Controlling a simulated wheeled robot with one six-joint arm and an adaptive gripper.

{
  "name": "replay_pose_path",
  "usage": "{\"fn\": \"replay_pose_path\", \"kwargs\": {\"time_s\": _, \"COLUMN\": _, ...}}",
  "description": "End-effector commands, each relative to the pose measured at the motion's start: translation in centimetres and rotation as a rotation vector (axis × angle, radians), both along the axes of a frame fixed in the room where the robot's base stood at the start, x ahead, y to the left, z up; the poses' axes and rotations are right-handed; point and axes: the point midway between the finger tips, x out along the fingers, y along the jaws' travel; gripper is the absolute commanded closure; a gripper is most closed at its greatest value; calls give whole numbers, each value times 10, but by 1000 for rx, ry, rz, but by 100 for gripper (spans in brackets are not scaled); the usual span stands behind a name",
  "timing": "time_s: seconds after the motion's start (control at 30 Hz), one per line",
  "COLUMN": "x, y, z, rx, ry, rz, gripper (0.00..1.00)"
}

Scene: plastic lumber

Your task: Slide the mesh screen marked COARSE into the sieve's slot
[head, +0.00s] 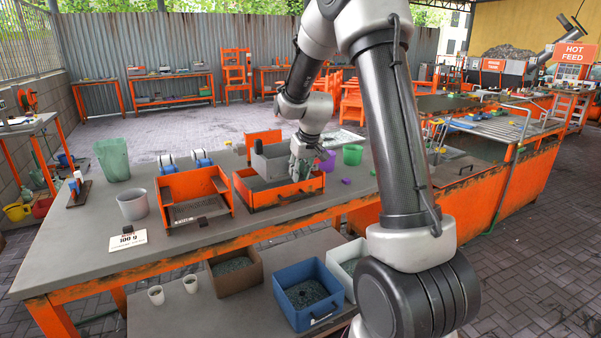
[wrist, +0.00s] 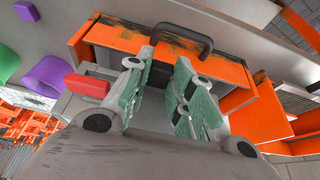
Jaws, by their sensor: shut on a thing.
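My gripper (head: 302,168) is low over the right end of an orange tray (head: 285,200) with a dark front handle. In the wrist view its green-padded fingers (wrist: 162,68) point at that tray, with the black handle (wrist: 184,38) just beyond them. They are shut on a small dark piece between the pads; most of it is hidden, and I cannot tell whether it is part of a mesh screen. An orange box with a dark mesh floor (head: 197,212), apparently the sieve, stands left of the tray. No COARSE marking is readable.
A grey bin (head: 272,162) sits at the tray. A grey cup (head: 133,204), a "100 g" card (head: 128,240) and a green container (head: 112,160) stand left. Purple (head: 328,161) and green (head: 352,154) cups are right. A blue bin (head: 306,292) stands on the lower shelf.

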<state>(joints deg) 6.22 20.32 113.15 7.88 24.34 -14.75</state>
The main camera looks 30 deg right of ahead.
Motion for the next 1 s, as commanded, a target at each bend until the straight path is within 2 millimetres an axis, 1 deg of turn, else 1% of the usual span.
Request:
{"fn": "replay_pose_path", "kwargs": {"time_s": 0.2, "x": 6, "y": 0, "z": 0, "rx": 0, "ry": -1, "rz": 0, "gripper": 100}}
{"fn": "replay_pose_path", "kwargs": {"time_s": 0.23, "x": 6, "y": 0, "z": 0, "rx": 0, "ry": -1, "rz": 0, "gripper": 72}}
{"fn": "replay_pose_path", "kwargs": {"time_s": 0.33, "x": 6, "y": 0, "z": 1, "rx": 0, "ry": -2, "rz": 0, "gripper": 53}}
{"fn": "replay_pose_path", "kwargs": {"time_s": 0.37, "x": 6, "y": 0, "z": 1, "rx": 0, "ry": -2, "rz": 0, "gripper": 52}}
{"fn": "replay_pose_path", "kwargs": {"time_s": 0.67, "x": 5, "y": 0, "z": 1, "rx": 0, "ry": -2, "rz": 0, "gripper": 52}}
{"fn": "replay_pose_path", "kwargs": {"time_s": 0.77, "x": 4, "y": 0, "z": 7, "rx": -1, "ry": -4, "rz": 0, "gripper": 52}}
{"fn": "replay_pose_path", "kwargs": {"time_s": 0.87, "x": -2, "y": 0, "z": 22, "rx": -1, "ry": -6, "rz": 1, "gripper": 52}}
{"fn": "replay_pose_path", "kwargs": {"time_s": 1.0, "x": -15, "y": -1, "z": 51, "rx": -1, "ry": -6, "rz": 0, "gripper": 52}}
